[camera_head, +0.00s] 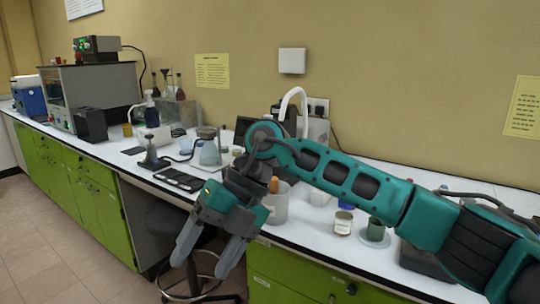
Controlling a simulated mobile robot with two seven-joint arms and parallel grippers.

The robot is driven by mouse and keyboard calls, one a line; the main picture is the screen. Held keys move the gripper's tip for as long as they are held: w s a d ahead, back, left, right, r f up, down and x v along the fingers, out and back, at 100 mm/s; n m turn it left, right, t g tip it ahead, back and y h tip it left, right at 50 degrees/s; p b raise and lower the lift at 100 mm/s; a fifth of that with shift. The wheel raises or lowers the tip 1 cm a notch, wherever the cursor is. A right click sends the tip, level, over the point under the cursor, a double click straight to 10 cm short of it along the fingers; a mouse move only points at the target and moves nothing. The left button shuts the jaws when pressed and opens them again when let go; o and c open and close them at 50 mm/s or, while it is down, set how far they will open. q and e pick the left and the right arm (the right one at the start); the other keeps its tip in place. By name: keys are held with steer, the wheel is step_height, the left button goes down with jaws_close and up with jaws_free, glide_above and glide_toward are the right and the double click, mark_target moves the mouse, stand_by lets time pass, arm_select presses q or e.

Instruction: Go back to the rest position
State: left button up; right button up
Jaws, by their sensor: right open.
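My right arm comes in from the right and reaches across the white lab bench (360,237). Its gripper (209,262) hangs over the front edge of the bench, pointing down, above a dark stool. The two grey fingers are spread apart and nothing is between them. The gripper is apart from the bench items behind it. My left gripper is not in view.
A translucent beaker (278,205), a small labelled jar (343,222) and a green container (375,229) stand on the bench near my arm. A glass flask (208,152) stands further back. The stool (172,232) is below. Floor (50,245) at left is clear.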

steer(key=s+a+r+m+g+y, duration=0.2)
steer(key=s+a+r+m+y, duration=0.25)
steer(key=y, duration=0.85)
steer(key=w+d+f+m+t+h+p, duration=0.1)
steer(key=w+d+f+m+t+h, duration=0.25)
steer(key=d+f+m+t, duration=0.7)
steer(key=w+d+f+m+t+h, duration=0.3)
steer(key=d+f+m+t+h, duration=0.25)
steer(key=m+t, duration=0.9)
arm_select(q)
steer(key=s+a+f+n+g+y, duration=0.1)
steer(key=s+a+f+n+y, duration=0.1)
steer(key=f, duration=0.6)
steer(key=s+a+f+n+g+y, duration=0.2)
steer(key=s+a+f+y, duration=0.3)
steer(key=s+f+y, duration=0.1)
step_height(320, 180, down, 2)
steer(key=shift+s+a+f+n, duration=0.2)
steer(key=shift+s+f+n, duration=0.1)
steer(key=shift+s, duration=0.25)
arm_select(e)
steer(key=s+d+f+m+g+h, duration=0.4)
steer(key=s+d+f, duration=0.3)
steer(key=f, duration=0.3)
steer(key=s+d+f+m+g+h, duration=0.4)
steer(key=s+d+f, duration=0.4)
steer(key=f, duration=0.2)
steer(key=shift+d+m, duration=0.3)
steer(key=shift+m, duration=0.15)
